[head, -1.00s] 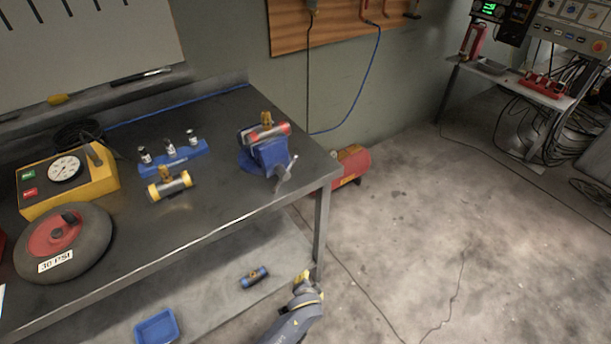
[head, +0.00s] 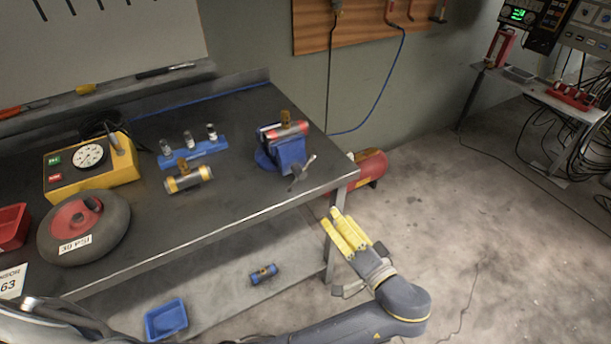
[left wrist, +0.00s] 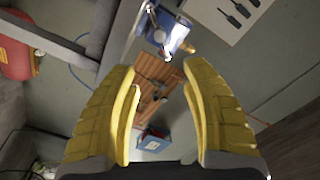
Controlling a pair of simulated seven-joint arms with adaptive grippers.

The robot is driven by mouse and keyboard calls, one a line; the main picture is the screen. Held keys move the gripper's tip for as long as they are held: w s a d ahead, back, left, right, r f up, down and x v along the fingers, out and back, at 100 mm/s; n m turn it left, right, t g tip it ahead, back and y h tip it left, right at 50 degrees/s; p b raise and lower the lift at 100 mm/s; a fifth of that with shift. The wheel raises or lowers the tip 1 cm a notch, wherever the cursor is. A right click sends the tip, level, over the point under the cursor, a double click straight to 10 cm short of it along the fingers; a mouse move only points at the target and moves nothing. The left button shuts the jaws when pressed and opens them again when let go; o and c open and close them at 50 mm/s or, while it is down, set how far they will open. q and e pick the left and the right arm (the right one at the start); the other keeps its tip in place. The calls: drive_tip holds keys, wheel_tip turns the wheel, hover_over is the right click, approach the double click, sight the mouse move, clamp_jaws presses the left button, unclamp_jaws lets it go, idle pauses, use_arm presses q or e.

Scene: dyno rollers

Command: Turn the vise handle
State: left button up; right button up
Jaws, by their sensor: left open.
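The blue vise (head: 283,152) stands at the right end of the dark workbench and holds a cylinder with red bands (head: 287,130). Its metal handle (head: 303,171) sticks out at the front, near the bench edge. In the left wrist view the vise (left wrist: 165,32) shows at the top, beyond the fingertips. My left gripper (head: 338,224) has yellow fingers. It is open and empty, in front of the bench's right corner, apart from the vise and handle. My right gripper is not in view.
A red tank (head: 370,167) stands behind the bench's right end.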

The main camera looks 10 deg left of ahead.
sight(303, 176)
use_arm(q)
drive_tip(key=x, duration=1.7)
drive_tip(key=shift+w+a, duration=0.15)
drive_tip(key=shift+a, duration=0.05)
drive_tip(key=shift+c, duration=0.3)
